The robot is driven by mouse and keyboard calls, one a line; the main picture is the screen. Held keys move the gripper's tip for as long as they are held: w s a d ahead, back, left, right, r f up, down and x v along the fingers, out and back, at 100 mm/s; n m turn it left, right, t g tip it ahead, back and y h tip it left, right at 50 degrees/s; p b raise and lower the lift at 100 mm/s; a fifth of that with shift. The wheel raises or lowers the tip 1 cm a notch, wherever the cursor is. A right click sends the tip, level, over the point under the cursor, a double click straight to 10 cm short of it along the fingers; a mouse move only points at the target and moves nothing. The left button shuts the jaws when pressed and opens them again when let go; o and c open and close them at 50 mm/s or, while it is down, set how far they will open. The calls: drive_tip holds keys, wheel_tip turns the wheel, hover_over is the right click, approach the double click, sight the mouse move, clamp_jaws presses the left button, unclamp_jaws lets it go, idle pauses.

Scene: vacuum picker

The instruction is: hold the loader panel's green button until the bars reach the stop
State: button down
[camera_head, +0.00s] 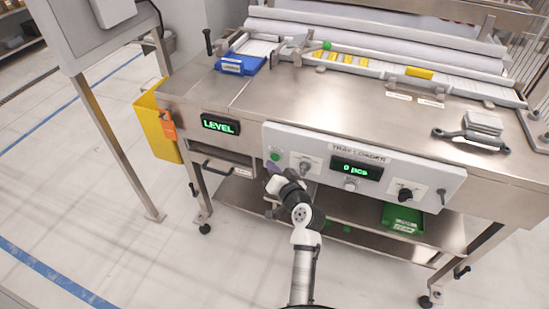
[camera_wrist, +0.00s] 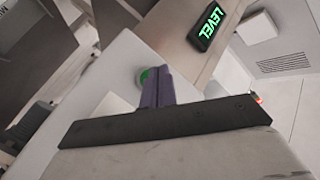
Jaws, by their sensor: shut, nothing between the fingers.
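The loader panel (camera_head: 330,143) is a pale plate marked TRAY LOADER on the machine's front, with a lit display reading 0 pcs (camera_head: 356,169). Its green button (camera_head: 275,155) is at the panel's left end and also shows in the wrist view (camera_wrist: 143,76), partly hidden behind my fingers. My gripper (camera_head: 272,169) is shut and empty, its purple fingertips at the button. They overlap it in the wrist view (camera_wrist: 157,77); I cannot tell whether they touch or press it. Yellow bars (camera_head: 347,60) lie in a row on the machine top, with another yellow piece (camera_head: 419,72) farther right.
A lit LEVEL display (camera_head: 220,125) is left of the panel. Knobs (camera_head: 405,194) sit along the panel. A blue box (camera_head: 240,64) and a dark-handled tool (camera_head: 470,138) are on the steel top. A green bin (camera_head: 402,217) stands on the lower shelf.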

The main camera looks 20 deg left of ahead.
drive_tip(key=shift+w, duration=0.1)
drive_tip(key=shift+w, duration=0.35)
